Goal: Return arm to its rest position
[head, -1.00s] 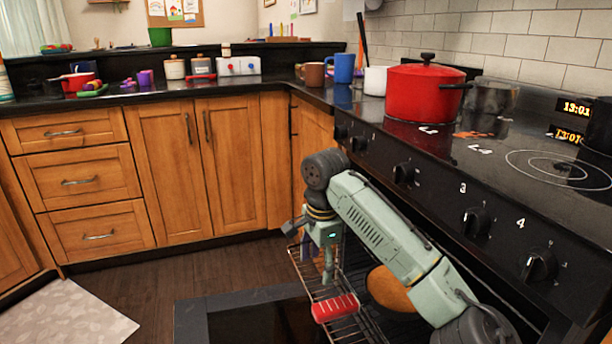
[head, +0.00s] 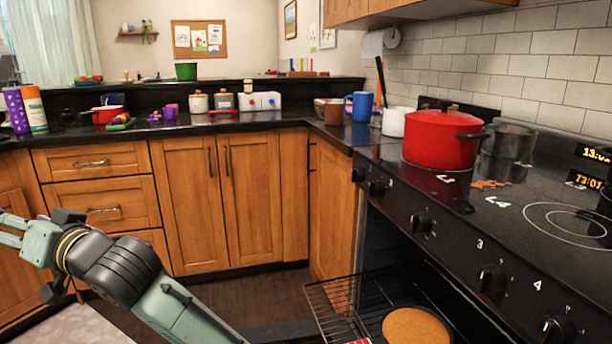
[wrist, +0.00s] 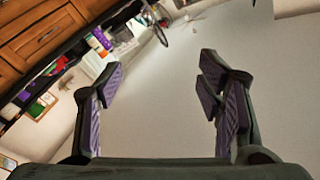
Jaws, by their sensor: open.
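My gripper (wrist: 160,90) shows in the wrist view with its two purple-padded fingers wide apart and nothing between them. In the head view my arm reaches in from the bottom, and my gripper (head: 12,232) is at the left edge, partly cut off by the frame. It is in front of the wooden drawers and well away from the stove.
The oven door is down and its wire rack (head: 335,305) is pulled out, with a round brown-topped pan (head: 415,327) on it. A red pot (head: 438,140) stands on the stove. Wooden cabinets (head: 225,205) line the back. Cups and jars stand on the dark counter.

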